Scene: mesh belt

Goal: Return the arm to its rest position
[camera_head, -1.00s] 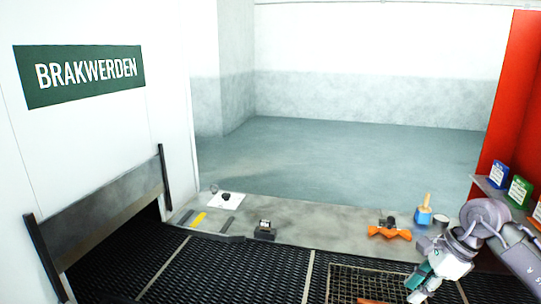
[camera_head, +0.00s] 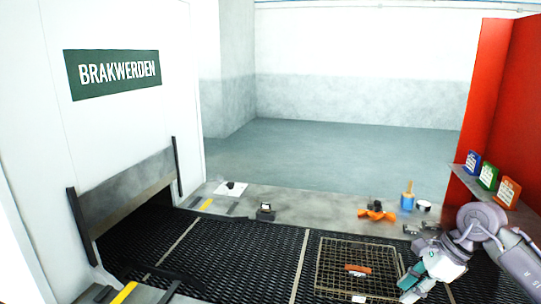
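My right arm comes in from the right edge, with its grey-purple joint at the belt's right side. My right gripper (camera_head: 408,288), white and teal, points down and left over the mesh belt (camera_head: 245,262), beside the right edge of a wire basket (camera_head: 318,262). Nothing shows held in it, but its fingers are too small and angled to tell open from shut. My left gripper is not in view.
The basket holds a red-brown block (camera_head: 357,269). A grey ledge behind the belt carries an orange object (camera_head: 376,215), a blue cup with a brush (camera_head: 408,200) and a small dark device (camera_head: 265,211). Colored boxes stand on the right shelf (camera_head: 470,181). The oven opening is left.

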